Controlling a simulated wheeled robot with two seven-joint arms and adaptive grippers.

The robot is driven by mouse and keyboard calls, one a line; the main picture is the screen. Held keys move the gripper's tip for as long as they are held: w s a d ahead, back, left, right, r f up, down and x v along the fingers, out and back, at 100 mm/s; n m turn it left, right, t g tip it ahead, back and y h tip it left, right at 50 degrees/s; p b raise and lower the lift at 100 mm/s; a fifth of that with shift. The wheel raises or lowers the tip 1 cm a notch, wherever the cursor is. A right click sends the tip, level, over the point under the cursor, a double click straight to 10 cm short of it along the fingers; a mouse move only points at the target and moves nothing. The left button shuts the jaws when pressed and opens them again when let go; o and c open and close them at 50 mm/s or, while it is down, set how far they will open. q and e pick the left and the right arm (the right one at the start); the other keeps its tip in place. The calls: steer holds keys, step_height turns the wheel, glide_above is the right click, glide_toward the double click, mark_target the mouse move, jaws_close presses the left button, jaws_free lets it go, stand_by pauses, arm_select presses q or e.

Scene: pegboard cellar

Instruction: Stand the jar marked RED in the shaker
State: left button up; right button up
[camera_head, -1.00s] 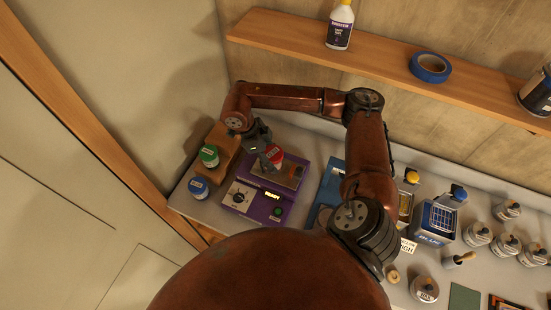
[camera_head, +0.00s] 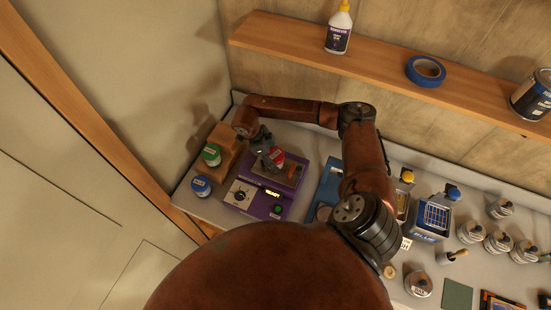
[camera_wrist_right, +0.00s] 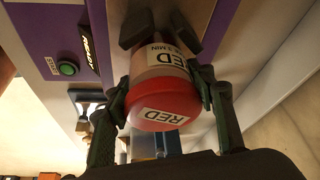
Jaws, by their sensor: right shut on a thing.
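The jar marked RED (camera_wrist_right: 165,95) has a red lid and a white label. My right gripper (camera_wrist_right: 165,92) is shut around its sides near the lid. In the head view the jar (camera_head: 275,157) is held over the purple shaker (camera_head: 240,195), looking tilted and partly hidden by the gripper (camera_head: 268,153). The shaker has a dial, a green button and a lit READY display. In the right wrist view, two dark clamp pads flank the jar's far end; I cannot tell whether it rests on the plate. My left gripper is not in view.
A green-lidded jar (camera_head: 211,154) sits on a wooden block (camera_head: 226,139) left of the shaker, with a blue-lidded jar (camera_head: 201,186) in front. A blue device (camera_head: 327,187) stands to the right. A shelf (camera_head: 380,59) runs above; several jars fill the bench's right.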

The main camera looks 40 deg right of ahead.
steer(key=shift+f, duration=0.1)
steer(key=o, duration=1.5)
steer(key=shift+r, duration=0.25)
steer(key=b+v, duration=0.3)
steer(key=v, duration=0.9)
steer(key=shift+b, duration=0.4)
steer(key=shift+f, duration=0.1)
